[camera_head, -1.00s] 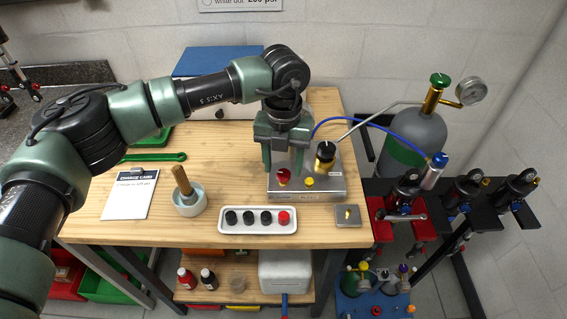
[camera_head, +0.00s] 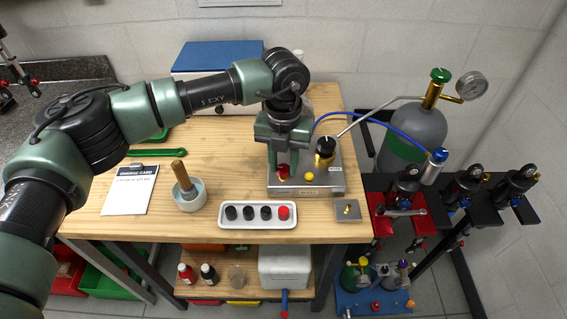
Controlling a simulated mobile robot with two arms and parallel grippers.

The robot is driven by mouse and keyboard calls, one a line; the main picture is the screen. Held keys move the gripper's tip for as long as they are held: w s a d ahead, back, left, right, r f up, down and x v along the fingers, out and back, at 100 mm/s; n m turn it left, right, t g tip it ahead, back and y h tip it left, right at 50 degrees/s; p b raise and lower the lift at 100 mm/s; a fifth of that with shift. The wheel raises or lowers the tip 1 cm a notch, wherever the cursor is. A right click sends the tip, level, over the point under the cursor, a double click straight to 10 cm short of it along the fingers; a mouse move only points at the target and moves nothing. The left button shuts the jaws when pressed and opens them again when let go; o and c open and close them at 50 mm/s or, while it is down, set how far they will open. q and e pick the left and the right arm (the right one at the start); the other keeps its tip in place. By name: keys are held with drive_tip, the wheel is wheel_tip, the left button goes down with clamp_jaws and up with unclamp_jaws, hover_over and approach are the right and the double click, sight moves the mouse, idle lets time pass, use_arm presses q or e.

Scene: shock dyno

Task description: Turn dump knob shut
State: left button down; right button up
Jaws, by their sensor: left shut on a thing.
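A silver manifold box (camera_head: 290,190) stands on the wooden bench. It has a red knob (camera_head: 282,171), a yellow knob (camera_head: 308,177) and a brass fitting with a black top (camera_head: 325,150). My left gripper (camera_head: 283,164) points down over the left part of the box and is shut on the red knob. The fingers and palm hide much of this knob and the box's back left part. No label naming the dump knob is readable. My right gripper is not in view.
A blue hose (camera_head: 398,131) and a metal tube run from the box area toward a grey-green gas cylinder (camera_head: 415,135) with a gauge. A white tray (camera_head: 258,224) of black and red pieces lies in front. A white cup (camera_head: 188,197) stands left.

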use_arm(q)
drive_tip(key=m+b, duration=0.4)
drive_tip(key=b, duration=0.1)
drive_tip(key=shift+f, duration=0.2)
drive_tip(key=m+b, duration=0.2)
drive_tip(key=m, duration=0.1)
drive_tip(key=shift+r, duration=0.1)
drive_tip(key=m+b, duration=0.2)
drive_tip(key=m, duration=0.2)
drive_tip(key=shift+r, duration=0.1)
drive_tip(key=shift+m+b, duration=0.55)
drive_tip(key=shift+m, duration=1.35)
drive_tip(key=shift+r, duration=0.1)
drive_tip(key=c, duration=1.1)
unclamp_jaws()
drive_tip(key=shift+o, duration=0.2)
